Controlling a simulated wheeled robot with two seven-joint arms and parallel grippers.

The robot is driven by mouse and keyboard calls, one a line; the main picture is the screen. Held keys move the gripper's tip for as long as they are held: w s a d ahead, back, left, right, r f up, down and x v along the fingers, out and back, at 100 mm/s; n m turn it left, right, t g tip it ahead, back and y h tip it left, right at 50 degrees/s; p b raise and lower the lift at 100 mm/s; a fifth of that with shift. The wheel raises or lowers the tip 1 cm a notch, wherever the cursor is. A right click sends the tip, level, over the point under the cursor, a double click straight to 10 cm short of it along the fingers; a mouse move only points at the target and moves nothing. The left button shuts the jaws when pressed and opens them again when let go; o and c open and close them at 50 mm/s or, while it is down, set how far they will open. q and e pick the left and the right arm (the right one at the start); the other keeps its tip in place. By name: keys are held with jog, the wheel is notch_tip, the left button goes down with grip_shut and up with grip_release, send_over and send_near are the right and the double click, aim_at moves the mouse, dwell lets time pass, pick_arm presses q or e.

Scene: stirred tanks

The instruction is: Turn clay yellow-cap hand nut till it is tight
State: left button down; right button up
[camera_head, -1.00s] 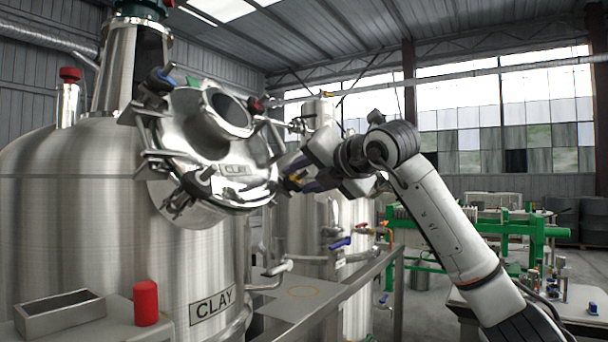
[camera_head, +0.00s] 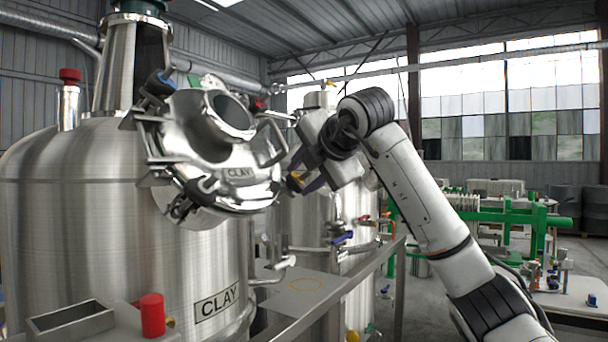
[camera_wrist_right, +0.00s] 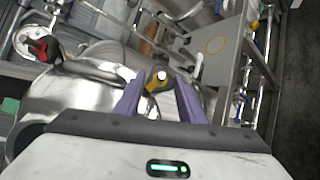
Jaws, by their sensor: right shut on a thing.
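The clay tank (camera_head: 120,235) stands at the left of the head view, with a shiny round hatch (camera_head: 190,135) labelled CLAY on its upper right side. The yellow-cap hand nut (camera_head: 297,178) sits at the hatch's right edge. In the right wrist view the nut (camera_wrist_right: 157,80) shows as a yellow piece with a pale round centre between the purple fingers. My right gripper (camera_head: 303,183) is shut on the nut, and it also shows in the wrist view (camera_wrist_right: 160,100). The nut's lower part is hidden by the fingers. My left gripper is not in view.
Other hatch clamps have a blue cap (camera_head: 163,80) and a red cap (camera_wrist_right: 40,47). A metal railing (camera_head: 345,290) runs below my right arm. A red cylinder (camera_head: 152,315) and an open metal tray (camera_head: 70,318) are at the lower left.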

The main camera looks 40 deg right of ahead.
jog(key=o, duration=1)
jog(key=shift+o, duration=0.2)
jog(key=b+v, duration=0.2)
jog(key=v, duration=0.8)
jog(key=shift+s+a, duration=0.1)
jog(key=shift+a, duration=0.05)
